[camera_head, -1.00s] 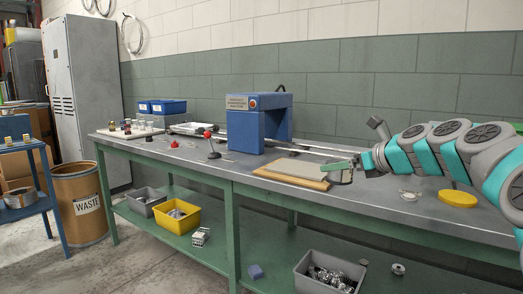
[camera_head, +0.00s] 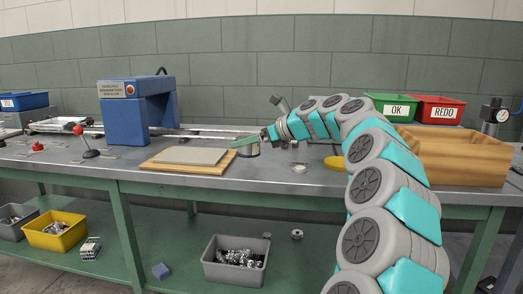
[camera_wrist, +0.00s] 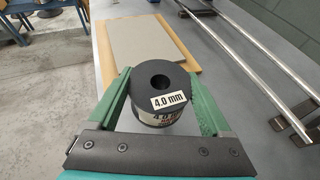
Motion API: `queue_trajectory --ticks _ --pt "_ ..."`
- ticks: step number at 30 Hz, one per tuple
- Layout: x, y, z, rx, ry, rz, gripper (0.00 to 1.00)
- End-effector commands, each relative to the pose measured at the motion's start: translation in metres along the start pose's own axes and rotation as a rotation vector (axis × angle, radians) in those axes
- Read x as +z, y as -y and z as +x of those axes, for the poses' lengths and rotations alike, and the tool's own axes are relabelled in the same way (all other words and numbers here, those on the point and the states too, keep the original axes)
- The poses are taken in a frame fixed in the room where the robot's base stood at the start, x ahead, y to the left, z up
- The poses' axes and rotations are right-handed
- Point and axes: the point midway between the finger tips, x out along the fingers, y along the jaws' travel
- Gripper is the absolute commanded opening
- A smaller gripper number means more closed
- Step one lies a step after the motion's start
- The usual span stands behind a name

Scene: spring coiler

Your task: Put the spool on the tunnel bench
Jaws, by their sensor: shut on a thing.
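The spool (camera_wrist: 160,100) is a dark cylinder with a central hole and a white "4.0 mm" label. My gripper (camera_wrist: 158,74) is shut on it, with one green finger on each side. In the head view my gripper (camera_head: 246,142) holds the spool (camera_head: 250,150) just right of a wooden board; I cannot tell whether the spool touches the bench. The bench (camera_head: 150,182) has a grey top and green legs. A blue tunnel-shaped machine (camera_head: 122,118) stands on it, left of my gripper.
A grey plate on a wooden board (camera_head: 160,167) lies near my gripper. Metal rails (camera_wrist: 255,75) run alongside. A yellow disc (camera_head: 335,163) lies to the right. A brown box (camera_head: 455,158) and green (camera_head: 390,107) and red (camera_head: 438,110) bins stand further right.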

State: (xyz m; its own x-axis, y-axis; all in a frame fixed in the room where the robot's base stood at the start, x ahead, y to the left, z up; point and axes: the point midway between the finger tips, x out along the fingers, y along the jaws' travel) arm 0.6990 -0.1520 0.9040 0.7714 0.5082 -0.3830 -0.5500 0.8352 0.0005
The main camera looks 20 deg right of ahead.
Motion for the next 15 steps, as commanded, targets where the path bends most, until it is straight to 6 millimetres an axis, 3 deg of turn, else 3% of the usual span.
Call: queue_trajectory --ticks 6,15 --pt "-0.007 0.034 -0.009 -0.002 0.000 -0.001 0.00" --pt "-0.011 0.053 -0.014 0.000 0.000 -0.002 0.00"
